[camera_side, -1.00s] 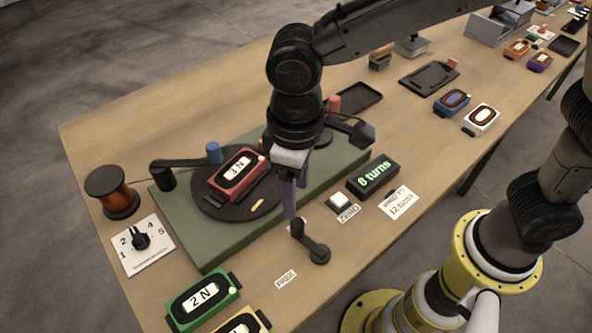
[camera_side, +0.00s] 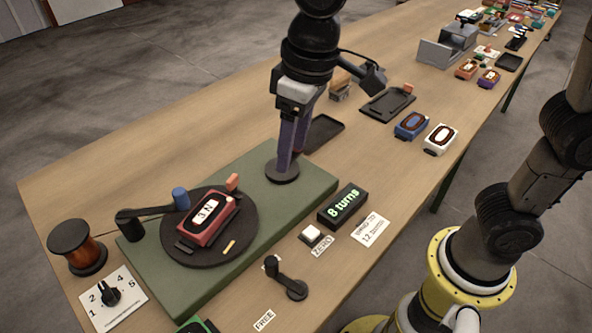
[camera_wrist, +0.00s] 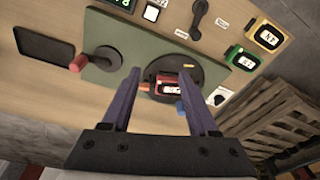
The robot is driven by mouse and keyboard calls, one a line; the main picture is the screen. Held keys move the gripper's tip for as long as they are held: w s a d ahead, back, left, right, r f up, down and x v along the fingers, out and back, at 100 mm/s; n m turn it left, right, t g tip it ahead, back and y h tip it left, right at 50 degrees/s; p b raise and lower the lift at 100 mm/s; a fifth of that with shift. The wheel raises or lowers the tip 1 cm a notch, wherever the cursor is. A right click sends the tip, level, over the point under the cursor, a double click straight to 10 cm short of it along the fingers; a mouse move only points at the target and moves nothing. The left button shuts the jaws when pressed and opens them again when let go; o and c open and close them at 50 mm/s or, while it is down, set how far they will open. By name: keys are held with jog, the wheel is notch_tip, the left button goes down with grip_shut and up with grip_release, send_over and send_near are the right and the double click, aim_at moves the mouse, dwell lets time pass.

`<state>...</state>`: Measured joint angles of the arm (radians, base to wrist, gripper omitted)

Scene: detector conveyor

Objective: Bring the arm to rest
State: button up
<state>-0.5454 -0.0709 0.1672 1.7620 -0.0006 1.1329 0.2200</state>
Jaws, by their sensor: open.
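My gripper (camera_side: 291,165) is open and empty. In the side view its purple fingers point down in front of the small dark disc (camera_side: 282,174) at the right end of the green board (camera_side: 262,208). In the wrist view the fingers (camera_wrist: 160,77) stand apart with nothing between the tips. Beyond them show the round dark turntable (camera_wrist: 205,72) and the red block (camera_wrist: 166,83) on it. The red-handled crank (camera_wrist: 77,63) lies left of the fingers; its handle is hidden in the side view.
A display box (camera_side: 343,206) reads "8 turns". A white ZERO button (camera_side: 311,235) and a black lever (camera_side: 290,286) stand along the front. A copper spool (camera_side: 76,248) and a numbered dial (camera_side: 109,293) are at the left. Blue (camera_side: 412,125) and white (camera_side: 440,139) blocks lie right.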

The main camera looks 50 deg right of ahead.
jog(key=s+d+r+m+t, duration=0.1)
jog(key=s+d+r+m, duration=0.15)
jog(key=d, duration=0.35)
jog(key=s+d+r+m+t, duration=0.1)
jog(key=s+d, duration=0.2)
jog(key=d, duration=0.4)
jog(key=s+d+f+t+h, duration=0.1)
jog(key=s+d+f+t, duration=0.1)
jog(key=s+d+f, duration=0.3)
jog(key=s, duration=0.3)
jog(key=shift+s+d+f, duration=0.15)
jog(key=shift+f, duration=0.15)
dwell(0.4)
